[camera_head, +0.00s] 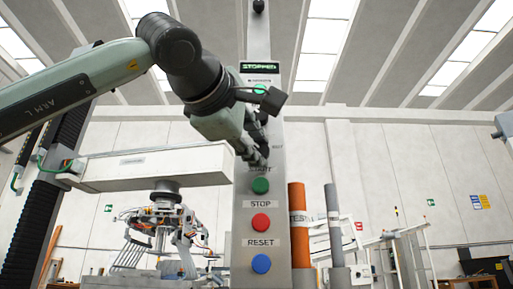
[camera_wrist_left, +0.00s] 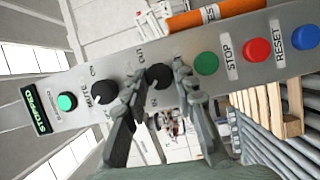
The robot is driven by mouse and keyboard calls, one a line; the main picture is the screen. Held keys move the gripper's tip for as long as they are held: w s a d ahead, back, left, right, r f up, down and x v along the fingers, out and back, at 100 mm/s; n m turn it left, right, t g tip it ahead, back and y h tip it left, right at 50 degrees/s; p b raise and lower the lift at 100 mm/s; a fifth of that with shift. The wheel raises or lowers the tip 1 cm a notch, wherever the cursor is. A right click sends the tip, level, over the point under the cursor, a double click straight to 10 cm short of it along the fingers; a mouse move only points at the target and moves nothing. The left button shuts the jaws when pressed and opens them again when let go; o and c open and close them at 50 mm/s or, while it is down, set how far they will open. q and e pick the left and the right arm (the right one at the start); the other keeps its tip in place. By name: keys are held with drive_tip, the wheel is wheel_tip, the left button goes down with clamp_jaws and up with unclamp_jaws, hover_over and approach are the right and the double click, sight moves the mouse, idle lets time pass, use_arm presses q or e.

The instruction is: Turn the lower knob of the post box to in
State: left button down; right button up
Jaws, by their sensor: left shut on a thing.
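The post box (camera_head: 277,205) is a tall grey panel in the middle of the head view, and it also fills the left wrist view (camera_wrist_left: 75,60) sideways. Its lower knob (camera_wrist_left: 158,76) is black and sits between labels that look like OUT and IN. My left gripper (camera_head: 258,150) is shut on this knob, one finger on each side in the left wrist view. The fingers hide part of the knob, so I cannot tell where it points. In the head view the arm and gripper hide both knobs. My right gripper is out of view.
Below the knobs are a green START button (camera_head: 261,186), a red STOP button (camera_head: 261,221) and a blue RESET button (camera_head: 261,263). A display (camera_head: 260,67) above reads STOPPED. An orange post (camera_head: 298,225) stands close at the right. A machine (camera_head: 165,225) stands at the left.

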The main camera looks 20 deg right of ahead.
use_arm(q)
drive_tip(key=c, duration=1.2)
unclamp_jaws()
drive_tip(key=shift+s, duration=0.1)
drive_tip(key=v, duration=1.2)
